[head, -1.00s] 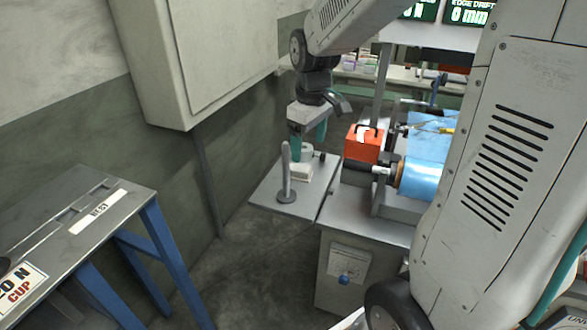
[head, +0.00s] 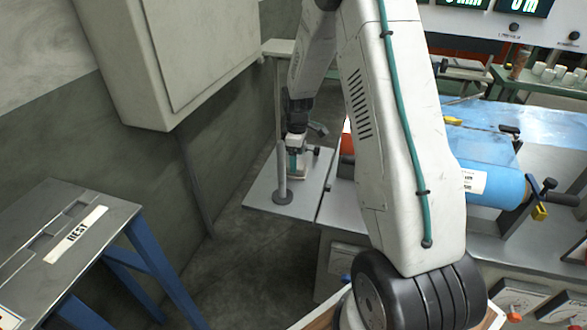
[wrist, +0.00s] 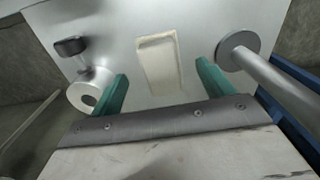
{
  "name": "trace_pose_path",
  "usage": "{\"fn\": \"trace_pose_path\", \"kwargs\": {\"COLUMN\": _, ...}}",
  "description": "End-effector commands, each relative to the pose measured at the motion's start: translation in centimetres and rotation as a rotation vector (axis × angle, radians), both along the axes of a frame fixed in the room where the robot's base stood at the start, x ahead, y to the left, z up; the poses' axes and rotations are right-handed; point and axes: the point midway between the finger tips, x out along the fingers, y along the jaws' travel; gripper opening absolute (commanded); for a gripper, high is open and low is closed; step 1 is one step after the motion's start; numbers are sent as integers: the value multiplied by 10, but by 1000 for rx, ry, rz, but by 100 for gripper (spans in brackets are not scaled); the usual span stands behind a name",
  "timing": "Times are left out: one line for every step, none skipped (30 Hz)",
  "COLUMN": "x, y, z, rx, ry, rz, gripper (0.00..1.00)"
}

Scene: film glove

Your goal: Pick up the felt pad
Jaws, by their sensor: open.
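The felt pad is a cream, flat rectangular block (wrist: 158,65) lying on a grey metal shelf (wrist: 200,18) in the wrist view. My gripper (wrist: 161,72) is open. Its two teal fingers stand apart on the left and right of the pad's near part, with gaps on both sides and nothing held. How high the fingertips are above the shelf is hard to tell. In the head view my gripper (head: 297,163) is over the small shelf beside the machine, and it mostly hides the pad.
An upright metal post on a round base (wrist: 238,55) stands close to the right finger. A grey ring-shaped part (wrist: 92,92) and a black knob (wrist: 70,46) are close to the left finger. A blue roller (head: 490,180) and a blue-legged bench (head: 70,235) flank the shelf.

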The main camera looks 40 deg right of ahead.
Motion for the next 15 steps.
{"fn": "trace_pose_path", "kwargs": {"x": 0, "y": 1, "z": -5, "rx": 1, "ry": 2, "rz": 1, "gripper": 80}}
{"fn": "trace_pose_path", "kwargs": {"x": 0, "y": 1, "z": -9, "rx": 2, "ry": 3, "rz": 1, "gripper": 80}}
{"fn": "trace_pose_path", "kwargs": {"x": 0, "y": 1, "z": -16, "rx": 2, "ry": 4, "rz": 1, "gripper": 80}}
{"fn": "trace_pose_path", "kwargs": {"x": 0, "y": 1, "z": -20, "rx": 1, "ry": 3, "rz": 1, "gripper": 80}}
{"fn": "trace_pose_path", "kwargs": {"x": 0, "y": 0, "z": -25, "rx": 1, "ry": 3, "rz": 1, "gripper": 80}}
{"fn": "trace_pose_path", "kwargs": {"x": 0, "y": 0, "z": -32, "rx": 2, "ry": 4, "rz": 0, "gripper": 80}}
{"fn": "trace_pose_path", "kwargs": {"x": 0, "y": 0, "z": -36, "rx": 2, "ry": 4, "rz": 0, "gripper": 80}}
{"fn": "trace_pose_path", "kwargs": {"x": 0, "y": 0, "z": -40, "rx": 2, "ry": 3, "rz": 0, "gripper": 80}}
{"fn": "trace_pose_path", "kwargs": {"x": 0, "y": 0, "z": -44, "rx": 1, "ry": 2, "rz": 0, "gripper": 80}}
{"fn": "trace_pose_path", "kwargs": {"x": 0, "y": -1, "z": -45, "rx": 1, "ry": 2, "rz": -1, "gripper": 80}}
{"fn": "trace_pose_path", "kwargs": {"x": 0, "y": -1, "z": -47, "rx": 1, "ry": 2, "rz": -1, "gripper": 80}}
{"fn": "trace_pose_path", "kwargs": {"x": 0, "y": -1, "z": -47, "rx": 0, "ry": 1, "rz": -1, "gripper": 80}}
{"fn": "trace_pose_path", "kwargs": {"x": 0, "y": -1, "z": -47, "rx": 0, "ry": 1, "rz": -1, "gripper": 80}}
{"fn": "trace_pose_path", "kwargs": {"x": 0, "y": -1, "z": -46, "rx": 1, "ry": 1, "rz": -2, "gripper": 80}}
{"fn": "trace_pose_path", "kwargs": {"x": 0, "y": -2, "z": -46, "rx": 1, "ry": 1, "rz": -2, "gripper": 80}}
